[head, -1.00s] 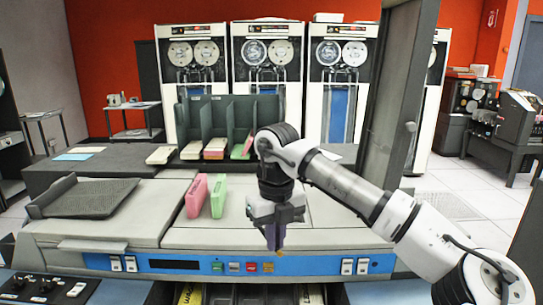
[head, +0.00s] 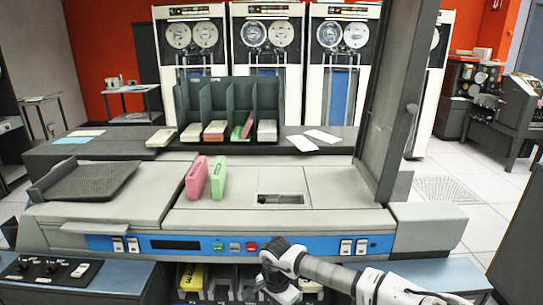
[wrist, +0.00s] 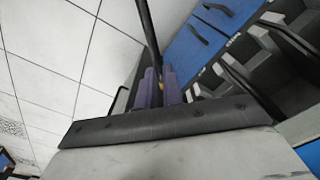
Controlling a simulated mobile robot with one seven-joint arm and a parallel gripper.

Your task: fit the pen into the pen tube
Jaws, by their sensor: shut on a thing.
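My gripper (wrist: 159,88) shows in the wrist view as two purple fingers closed together. A small yellow bit (wrist: 161,86) shows between them; I take it to be part of the pen, most of which is hidden. In the head view only my wrist and forearm show, low in front of the machine, and the fingers are hidden or out of frame. A thin dark bar (wrist: 147,30) runs up from beyond the fingertips in the wrist view; I cannot tell what it is. I cannot make out the pen tube in either view.
The card machine (head: 120,212) has a blue front panel (head: 180,245) and a recessed opening (head: 281,199) on top. Red (head: 196,177) and green (head: 218,180) card blocks stand on it. Dark open bins (wrist: 262,62) and a blue front (wrist: 190,52) lie right of my fingers; white floor tiles (wrist: 50,60) lie left.

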